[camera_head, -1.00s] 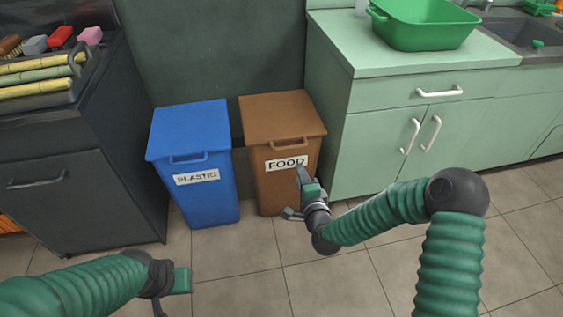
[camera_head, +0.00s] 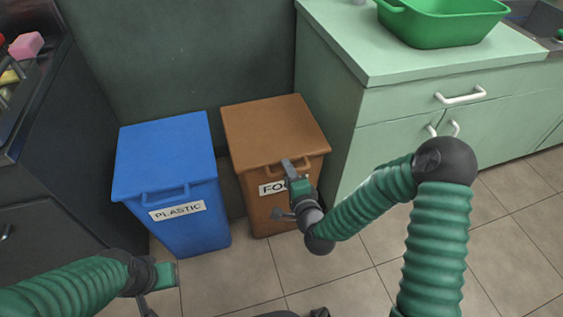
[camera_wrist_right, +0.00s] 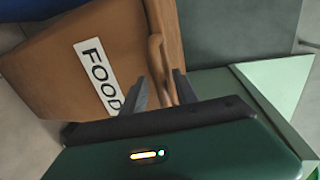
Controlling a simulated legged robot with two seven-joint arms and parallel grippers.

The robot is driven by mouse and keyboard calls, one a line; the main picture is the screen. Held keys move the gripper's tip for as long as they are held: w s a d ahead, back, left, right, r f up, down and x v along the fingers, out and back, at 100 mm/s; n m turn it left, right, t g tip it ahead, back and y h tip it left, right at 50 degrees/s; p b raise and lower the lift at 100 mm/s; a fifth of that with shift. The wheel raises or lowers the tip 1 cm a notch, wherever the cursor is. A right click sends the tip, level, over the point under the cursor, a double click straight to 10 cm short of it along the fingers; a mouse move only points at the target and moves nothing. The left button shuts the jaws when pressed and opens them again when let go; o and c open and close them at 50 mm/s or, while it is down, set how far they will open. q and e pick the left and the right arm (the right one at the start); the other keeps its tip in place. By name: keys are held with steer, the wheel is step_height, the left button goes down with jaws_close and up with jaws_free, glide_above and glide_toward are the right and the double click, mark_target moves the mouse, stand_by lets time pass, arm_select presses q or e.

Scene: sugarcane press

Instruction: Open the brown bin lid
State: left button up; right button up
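The brown bin (camera_head: 262,205) stands on the floor with its lid (camera_head: 272,125) closed. A FOOD label is on its front, partly hidden by my right gripper in the head view. The lid's front handle (camera_wrist_right: 158,68) shows in the right wrist view. My right gripper (camera_head: 287,168) is at the bin's front, just by the handle. In the right wrist view its two fingers (camera_wrist_right: 160,85) are spread apart, with the handle just beyond and between the tips. My left gripper (camera_head: 160,290) is low at the left, away from the bins; its fingers are not clear.
A blue bin (camera_head: 175,215) labelled PLASTIC stands close to the left of the brown bin. A green cabinet (camera_head: 390,130) stands close on its right, with a green basin (camera_head: 440,25) on top. A dark cabinet (camera_head: 60,180) is at far left. Tiled floor (camera_head: 350,285) in front is clear.

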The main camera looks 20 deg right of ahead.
steer(key=shift+r, duration=0.1)
jaws_close()
steer(key=shift+s+f, duration=0.15)
steer(key=shift+f, duration=0.05)
stand_by(1.2)
